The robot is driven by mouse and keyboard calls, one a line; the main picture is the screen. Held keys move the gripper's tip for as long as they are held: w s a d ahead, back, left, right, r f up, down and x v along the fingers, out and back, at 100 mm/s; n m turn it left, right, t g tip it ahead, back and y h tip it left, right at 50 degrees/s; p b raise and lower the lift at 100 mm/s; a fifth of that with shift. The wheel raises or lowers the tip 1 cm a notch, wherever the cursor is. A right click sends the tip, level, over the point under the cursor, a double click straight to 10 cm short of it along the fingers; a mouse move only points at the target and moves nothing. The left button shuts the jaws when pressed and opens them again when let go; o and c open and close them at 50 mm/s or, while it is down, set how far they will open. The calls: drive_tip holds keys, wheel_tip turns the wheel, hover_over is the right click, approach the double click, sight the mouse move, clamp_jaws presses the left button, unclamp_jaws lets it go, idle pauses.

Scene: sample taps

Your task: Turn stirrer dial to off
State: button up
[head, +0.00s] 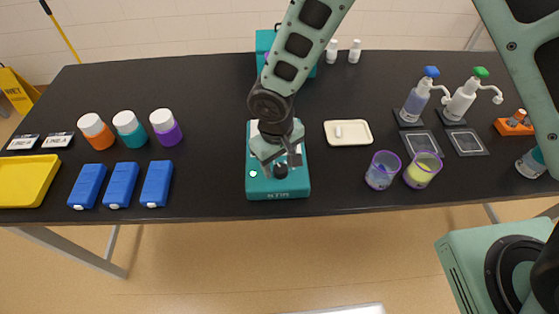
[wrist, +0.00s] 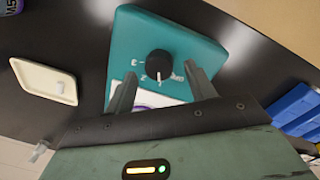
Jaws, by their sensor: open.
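My gripper (head: 280,160) is over the stirrer. In the wrist view my gripper (wrist: 162,80) is open, its two fingers on either side just short of the dial, with nothing between them. Touch cannot be told.
A cream tray (head: 348,133) with a small white bar lies right of the stirrer. Two purple-rimmed beakers (head: 383,170) stand farther right. Several blue boxes (head: 121,185) and capped jars (head: 129,130) stand on the left, near a yellow tray (head: 28,181). Pump bottles (head: 418,101) stand at the right.

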drive_tip(key=shift+f, duration=0.75)
drive_tip(key=c, duration=1)
drive_tip(key=shift+o, duration=0.2)
drive_tip(key=n+b, duration=0.1)
drive_tip(key=n, duration=0.3)
drive_tip(key=shift+n+b, duration=0.3)
drive_tip(key=shift+n, duration=2.2)
